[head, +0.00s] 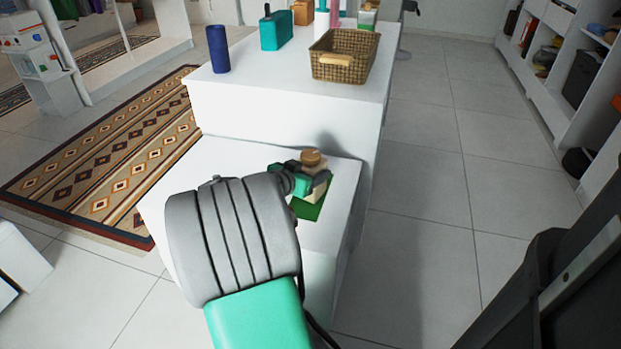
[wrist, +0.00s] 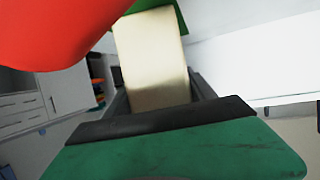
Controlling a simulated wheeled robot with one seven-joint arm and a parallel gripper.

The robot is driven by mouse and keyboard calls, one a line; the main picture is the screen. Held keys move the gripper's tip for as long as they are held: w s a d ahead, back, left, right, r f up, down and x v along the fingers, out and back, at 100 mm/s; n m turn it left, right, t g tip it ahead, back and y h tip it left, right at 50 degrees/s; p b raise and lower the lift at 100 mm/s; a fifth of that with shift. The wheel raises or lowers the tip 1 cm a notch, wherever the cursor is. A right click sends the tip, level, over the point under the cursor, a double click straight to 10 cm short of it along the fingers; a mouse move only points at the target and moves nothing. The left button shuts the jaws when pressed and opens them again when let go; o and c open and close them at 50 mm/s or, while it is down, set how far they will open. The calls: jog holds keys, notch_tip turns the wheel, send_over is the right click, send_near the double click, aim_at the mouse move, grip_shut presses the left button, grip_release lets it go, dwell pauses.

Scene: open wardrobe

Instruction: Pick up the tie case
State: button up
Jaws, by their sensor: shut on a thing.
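My gripper (head: 305,178) is over the lower white step in the head view and is shut on a beige block (head: 313,190). In the wrist view the beige block (wrist: 152,62) stands between the two dark fingers. A brown round top (head: 312,157) shows above the block. A green piece (head: 309,209) shows just under it, and green (wrist: 174,14) also shows at its far end in the wrist view. I cannot tell whether the block touches the step. I cannot tell for sure which thing is the tie case; this block may be it.
A patterned rug (head: 115,160) lies left. Open tiled floor (head: 440,180) is right, before shelves (head: 572,60). A red shape (wrist: 60,30) fills the wrist view's upper left.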

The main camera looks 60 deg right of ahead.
jog(key=c, duration=0.7)
